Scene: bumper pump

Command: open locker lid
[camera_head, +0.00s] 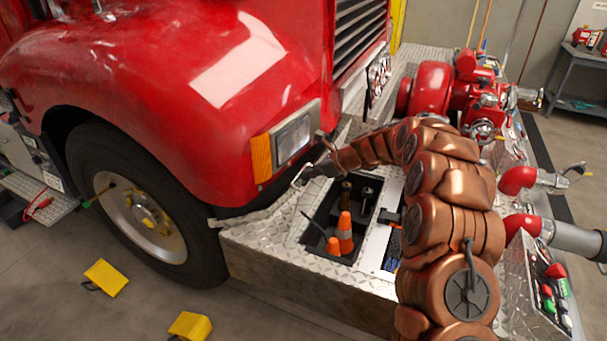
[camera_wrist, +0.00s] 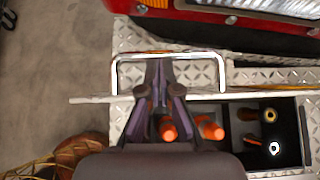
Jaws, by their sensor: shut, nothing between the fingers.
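The locker (camera_head: 320,245) in the truck's diamond-plate bumper stands open, its dark interior showing. Its lid (camera_head: 262,213) appears raised, seen nearly edge-on beside the truck's fender; in the wrist view the lid (camera_wrist: 90,99) is a thin strip across the picture. A chrome U-shaped handle (camera_wrist: 205,55) stands off the lid's far side. My gripper (camera_wrist: 159,66) is shut and empty. Its fingers cross the lid's edge, tips near the handle bar; I cannot tell whether they touch. In the head view my gripper (camera_head: 308,172) is small and partly hidden.
Two orange cones (camera_head: 345,232) and upright brass fittings (camera_head: 346,192) stand inside the locker. The red fender (camera_head: 190,110) and headlight (camera_head: 293,137) are close to my gripper. Red pump piping (camera_head: 432,90) stands to the right. Yellow chocks (camera_head: 106,277) lie on the floor.

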